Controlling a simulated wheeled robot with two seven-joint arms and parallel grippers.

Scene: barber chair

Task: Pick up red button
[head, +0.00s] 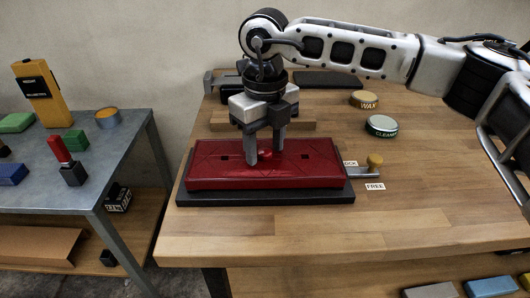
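The red button (265,155) is a small bright red piece on top of a dark red upholstered pad (215,177). My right gripper (266,156) points straight down over the pad, with its two grey fingers apart on either side of the button. A small gap seems to show between the button and the fingers, and the near finger hides part of it. Whether the fingertips touch the pad cannot be told. My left gripper is not in view.
The pad lies on a black base (260,197) on a wooden bench. A brass-knobbed lever (374,162) sticks out at its right, by a "FREE" label. Wax (364,99) and cleaner (381,126) tins stand behind. A grey side table (75,195) stands left. The bench's front right is clear.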

